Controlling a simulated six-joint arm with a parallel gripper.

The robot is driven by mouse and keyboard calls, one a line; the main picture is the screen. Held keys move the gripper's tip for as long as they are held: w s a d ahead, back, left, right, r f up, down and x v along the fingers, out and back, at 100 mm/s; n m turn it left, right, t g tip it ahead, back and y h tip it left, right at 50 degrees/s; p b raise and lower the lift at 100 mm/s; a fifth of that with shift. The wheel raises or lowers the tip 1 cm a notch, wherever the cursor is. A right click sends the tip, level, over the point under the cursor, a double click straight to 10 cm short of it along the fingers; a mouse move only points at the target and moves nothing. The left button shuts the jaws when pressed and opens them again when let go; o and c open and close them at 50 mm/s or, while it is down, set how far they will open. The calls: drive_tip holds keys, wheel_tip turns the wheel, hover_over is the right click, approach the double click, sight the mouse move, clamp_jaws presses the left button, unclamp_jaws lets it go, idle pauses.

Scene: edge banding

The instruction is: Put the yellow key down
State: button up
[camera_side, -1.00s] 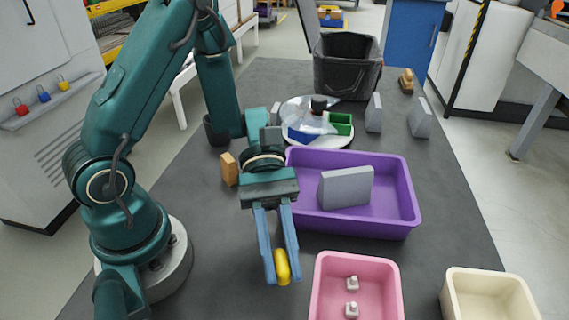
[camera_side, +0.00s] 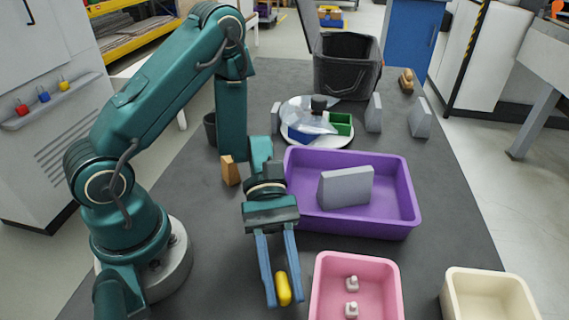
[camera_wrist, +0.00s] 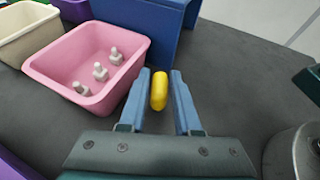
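The yellow key (camera_side: 283,288) is a small, rounded yellow piece between the fingertips of my gripper (camera_side: 284,298). In the wrist view the yellow key (camera_wrist: 159,91) stands lengthwise between the two blue fingers of my gripper (camera_wrist: 160,84).
The pink bin (camera_side: 315,290) holds small pale pieces. Behind it is a purple bin (camera_side: 405,195) with a grey block (camera_side: 346,187). A cream bin (camera_side: 450,300) stands at right. A blue box (camera_wrist: 150,25) shows in the wrist view. Tabletop left of my gripper is clear.

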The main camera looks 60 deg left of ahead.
drive_tip(key=shift+o, duration=0.9)
drive_tip(key=shift+r, duration=0.1)
drive_tip(key=v, duration=1.2)
drive_tip(key=s+a+r+m+t+y, duration=0.3)
drive_tip(key=r+m+t+y, duration=0.5)
drive_tip(key=m+t+y, duration=0.3)
drive_tip(key=shift+s+r+m+y, duration=0.35)
drive_tip(key=shift+m+y, duration=0.45)
drive_tip(key=shift+m, duration=0.4)
